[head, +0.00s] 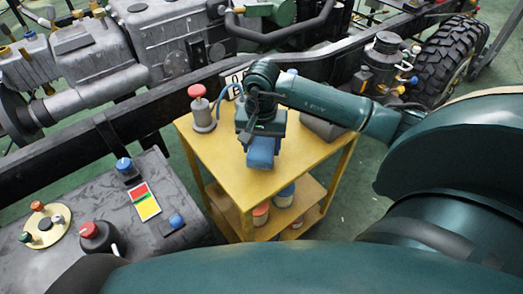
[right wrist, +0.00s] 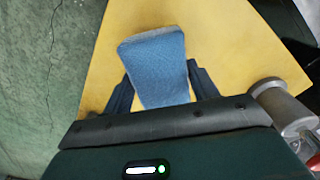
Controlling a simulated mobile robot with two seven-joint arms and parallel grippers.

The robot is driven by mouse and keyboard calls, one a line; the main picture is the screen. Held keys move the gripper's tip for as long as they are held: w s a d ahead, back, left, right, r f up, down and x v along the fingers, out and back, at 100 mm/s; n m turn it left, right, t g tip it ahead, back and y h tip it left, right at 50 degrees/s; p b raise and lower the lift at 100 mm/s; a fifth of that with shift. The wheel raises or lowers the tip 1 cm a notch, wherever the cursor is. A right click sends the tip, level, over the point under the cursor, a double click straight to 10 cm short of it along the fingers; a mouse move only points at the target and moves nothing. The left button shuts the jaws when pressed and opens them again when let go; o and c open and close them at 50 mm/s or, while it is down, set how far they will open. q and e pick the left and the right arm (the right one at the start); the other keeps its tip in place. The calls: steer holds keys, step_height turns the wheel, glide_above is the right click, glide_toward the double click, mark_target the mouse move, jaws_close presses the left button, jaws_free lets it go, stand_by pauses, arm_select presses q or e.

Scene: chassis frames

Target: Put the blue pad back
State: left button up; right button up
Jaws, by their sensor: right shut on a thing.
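The blue pad (head: 262,152) is in my right gripper (head: 260,138), over the yellow table (head: 217,159) in the head view. In the right wrist view the pad (right wrist: 155,62) sticks out between the two dark fingers of my right gripper (right wrist: 160,85), which are shut on its sides. The yellow tabletop (right wrist: 235,50) lies behind it there. I cannot tell whether the pad touches the tabletop. My left gripper is not in view.
A grey canister with a red knob (head: 202,112) stands on the table's left part. A grey object (head: 322,127) is at its right. Cans (head: 284,194) sit on the lower shelf. A chassis frame (head: 110,125) runs behind, and a dark control panel (head: 105,225) is at lower left.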

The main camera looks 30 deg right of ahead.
steer(key=shift+f, duration=1.25)
steer(key=shift+f+b, duration=0.25)
steer(key=shift+b, duration=0.05)
steer(key=o, duration=0.9)
steer(key=shift+r, duration=0.2)
